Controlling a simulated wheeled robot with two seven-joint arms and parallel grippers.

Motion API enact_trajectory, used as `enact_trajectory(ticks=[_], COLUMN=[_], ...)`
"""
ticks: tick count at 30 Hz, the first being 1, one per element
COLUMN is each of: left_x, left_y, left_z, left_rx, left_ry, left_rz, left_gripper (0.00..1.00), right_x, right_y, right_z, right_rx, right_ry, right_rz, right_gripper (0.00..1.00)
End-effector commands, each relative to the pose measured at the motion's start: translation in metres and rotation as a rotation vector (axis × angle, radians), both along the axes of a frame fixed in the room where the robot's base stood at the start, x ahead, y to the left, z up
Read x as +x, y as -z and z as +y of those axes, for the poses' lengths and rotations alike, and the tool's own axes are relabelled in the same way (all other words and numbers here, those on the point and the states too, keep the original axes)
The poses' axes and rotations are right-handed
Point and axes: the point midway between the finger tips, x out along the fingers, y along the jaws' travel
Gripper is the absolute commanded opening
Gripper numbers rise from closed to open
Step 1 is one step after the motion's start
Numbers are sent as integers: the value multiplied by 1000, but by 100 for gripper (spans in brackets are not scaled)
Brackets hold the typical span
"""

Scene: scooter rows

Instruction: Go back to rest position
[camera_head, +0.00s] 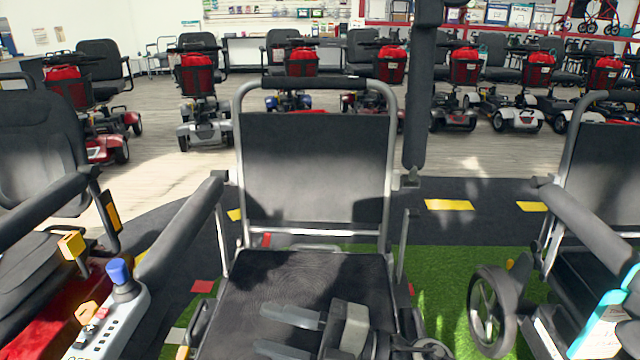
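My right gripper (262,328) shows at the bottom centre, over the black seat (300,280) of the wheelchair in the middle. Its two grey fingers point left and stand apart with nothing between them. I cannot tell whether it touches the seat. My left gripper is not in view.
The middle wheelchair has one armrest (190,225) lowered and another armrest (415,100) raised upright. A control panel (110,325) with a blue joystick (119,272) stands at lower left. Another wheelchair (595,200) is at right. Scooters (203,125) line the back; open floor (480,160) lies before them.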

Motion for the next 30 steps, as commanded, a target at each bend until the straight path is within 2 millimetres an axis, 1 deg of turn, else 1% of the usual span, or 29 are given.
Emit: enact_trajectory(ticks=[1,2,3,5,6,8,9,11,12,14,15,17,19,20,21,26,29,30], left_x=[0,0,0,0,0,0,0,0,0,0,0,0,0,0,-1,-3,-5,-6], left_y=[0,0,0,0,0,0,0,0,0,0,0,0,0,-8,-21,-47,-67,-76], left_z=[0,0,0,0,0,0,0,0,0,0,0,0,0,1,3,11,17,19], left_rx=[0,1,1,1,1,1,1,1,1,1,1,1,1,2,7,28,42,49], left_ry=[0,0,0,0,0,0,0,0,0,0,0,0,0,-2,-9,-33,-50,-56], left_rz=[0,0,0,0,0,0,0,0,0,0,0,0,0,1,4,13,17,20], left_gripper=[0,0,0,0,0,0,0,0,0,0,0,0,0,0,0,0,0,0], right_x=[4,10,17,25,26,24,20,10,2,-13,-23,-40,-62,-67,-63,-65,-67,-68], right_y=[-11,-15,-14,-3,8,28,42,62,75,94,104,119,133,128,113,87,67,58], right_z=[-9,-18,-33,-57,-72,-91,-101,-114,-122,-130,-135,-140,-144,-145,-146,-154,-159,-162], right_rx=[142,213,294,383,421,459,472,481,482,476,471,456,434,429,430,431,432,432], right_ry=[125,206,313,459,542,648,706,777,818,867,893,924,949,953,960,995,1020,1031], right_rz=[129,210,325,498,609,765,861,998,1085,1210,1288,1401,1528,1553,1536,1527,1521,1519], right_gripper=[40,40,40,40,40,40,40,40,40,40,40,40,40,40,40,40,40,40])
